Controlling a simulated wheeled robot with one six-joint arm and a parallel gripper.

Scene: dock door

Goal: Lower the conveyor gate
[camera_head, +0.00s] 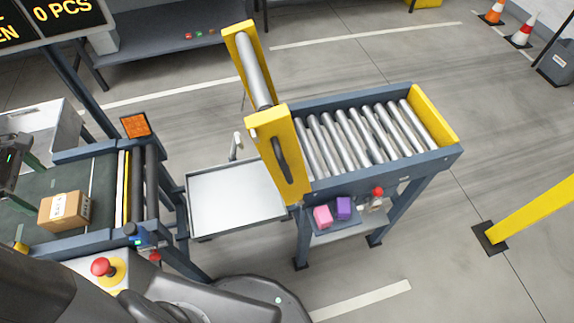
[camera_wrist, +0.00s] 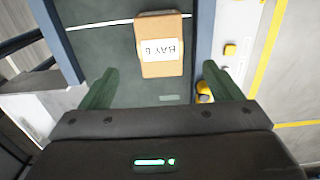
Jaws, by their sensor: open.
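The conveyor gate (camera_head: 288,150) is a yellow frame with a grey roller. It stands raised and tilted at the left end of the roller conveyor (camera_head: 306,105), with a dark handle (camera_head: 280,158) on its near yellow side. A pale flat tray (camera_head: 232,197) lies left of the gate, between it and the belt conveyor (camera_head: 98,180). My gripper (camera_wrist: 160,72) is open, its two green fingers apart above the belt. A cardboard box (camera_wrist: 163,62) labelled BAY 6 lies on the belt beyond the fingers, not held. The box also shows in the head view (camera_head: 65,211).
A red stop button (camera_head: 101,267) is on a yellow base at the belt's near side. Pink and purple blocks (camera_head: 343,207) sit on the shelf under the roller conveyor. A yellow barrier (camera_head: 535,212) stands at right.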

